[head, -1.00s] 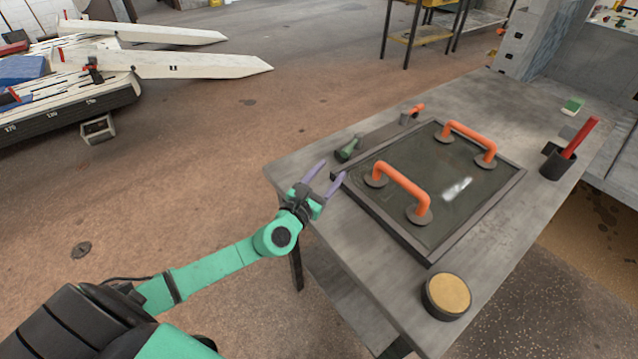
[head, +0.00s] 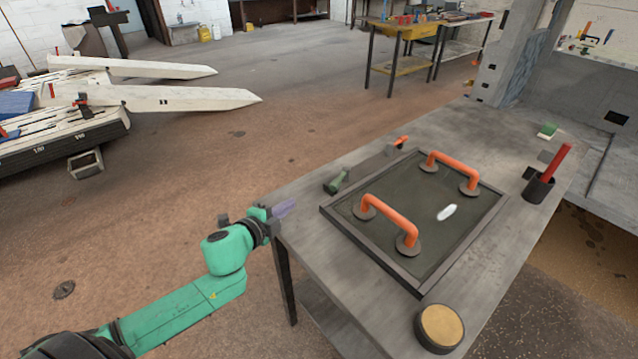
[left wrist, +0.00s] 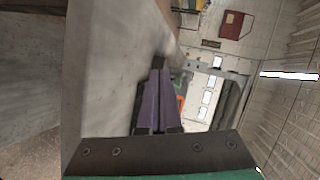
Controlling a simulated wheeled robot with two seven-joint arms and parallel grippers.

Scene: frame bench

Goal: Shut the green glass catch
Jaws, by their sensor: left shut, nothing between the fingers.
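The green catch (head: 336,182) sits on the bench top at the left edge of the framed glass panel (head: 420,215), toward the back. In the head view it is small, and I cannot tell whether it is open or shut. My left gripper (head: 285,208) is at the bench's left edge, apart from the catch and nearer to me. Its purple fingers are together and empty; they also show closed in the left wrist view (left wrist: 158,105). An orange-red catch (head: 401,141) lies farther along the panel's back edge. My right gripper is not in view.
Two orange handles (head: 388,214) stand up on the glass. A round tan-topped tin (head: 439,327) stands at the bench's near corner. A black cup with a red stick (head: 540,188) is at the right. Bare bench (head: 300,232) lies left of the frame.

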